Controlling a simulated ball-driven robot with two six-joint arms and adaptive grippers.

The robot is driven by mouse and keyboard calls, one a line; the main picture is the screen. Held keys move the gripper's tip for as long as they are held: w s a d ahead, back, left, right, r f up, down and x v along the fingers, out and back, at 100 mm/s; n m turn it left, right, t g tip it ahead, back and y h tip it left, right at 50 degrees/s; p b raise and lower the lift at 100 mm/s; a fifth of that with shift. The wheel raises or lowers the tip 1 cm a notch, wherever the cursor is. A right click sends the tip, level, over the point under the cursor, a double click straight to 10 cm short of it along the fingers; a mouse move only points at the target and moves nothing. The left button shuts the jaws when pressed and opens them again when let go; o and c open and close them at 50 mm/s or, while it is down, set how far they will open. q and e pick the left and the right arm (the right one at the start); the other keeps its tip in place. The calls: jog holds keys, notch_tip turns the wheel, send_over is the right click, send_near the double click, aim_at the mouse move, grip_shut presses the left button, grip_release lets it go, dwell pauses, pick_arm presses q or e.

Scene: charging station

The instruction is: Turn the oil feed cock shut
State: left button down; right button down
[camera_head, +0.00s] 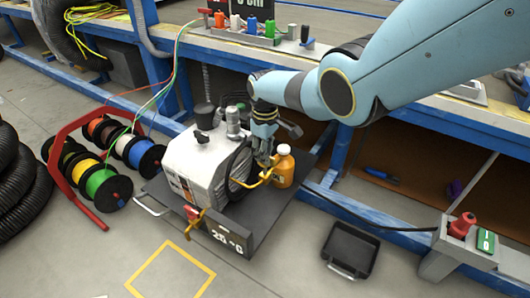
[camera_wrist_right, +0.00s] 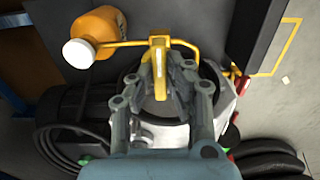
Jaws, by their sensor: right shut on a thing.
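The oil feed cock has a yellow lever (camera_wrist_right: 158,65), which stands between my right gripper's fingers (camera_wrist_right: 160,72) in the right wrist view. My right gripper (camera_head: 264,157) is shut on this lever at the side of the grey-white machine (camera_head: 192,160). A thin yellow pipe (camera_wrist_right: 120,44) runs from the cock toward an orange oil bottle (camera_head: 284,166) with a pale cap. The bottle also shows in the right wrist view (camera_wrist_right: 100,25). The fingers hide part of the cock in the head view. My left gripper is not in view.
The machine and bottle stand on a dark tray (camera_head: 240,228) marked "25 °C". A brass tap with a red handle (camera_head: 193,214) is at its front. A red rack of cable spools (camera_head: 108,186) is left. A small black case (camera_head: 349,249) lies right. A blue-framed bench (camera_head: 330,95) runs behind.

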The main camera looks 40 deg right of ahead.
dwell(0.3)
jog(key=c, duration=1.3)
grip_release()
notch_tip(320, 180, up, 12)
jog(key=shift+f, duration=0.1)
